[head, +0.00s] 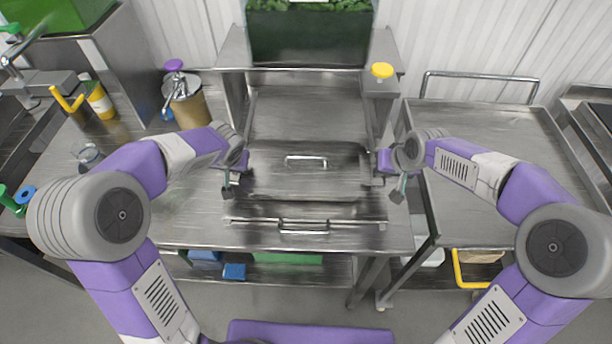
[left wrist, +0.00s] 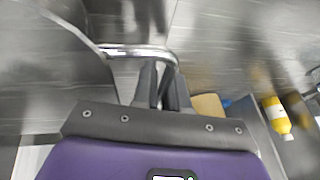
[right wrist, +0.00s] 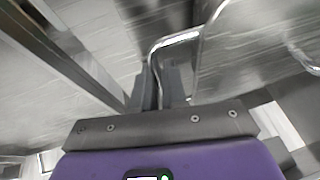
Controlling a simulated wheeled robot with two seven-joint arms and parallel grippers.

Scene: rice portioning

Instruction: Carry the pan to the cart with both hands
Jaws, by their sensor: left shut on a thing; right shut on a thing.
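The pan (head: 270,182) is a wide steel vessel with a flat lid and a lid handle, in the middle of the head view between my two arms. My left gripper (head: 236,176) is at its left end; in the left wrist view the fingers (left wrist: 160,88) are shut on a steel loop handle (left wrist: 140,52). My right gripper (head: 392,180) is at its right end; in the right wrist view the fingers (right wrist: 166,84) are shut on the other handle (right wrist: 174,41). I cannot tell how far the pan is above the counter. The steel cart (head: 490,125) stands at right with a bare top.
The steel counter (head: 190,215) runs left. A purple-topped dispenser (head: 186,98) and a yellow bottle (head: 99,100) stand there.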

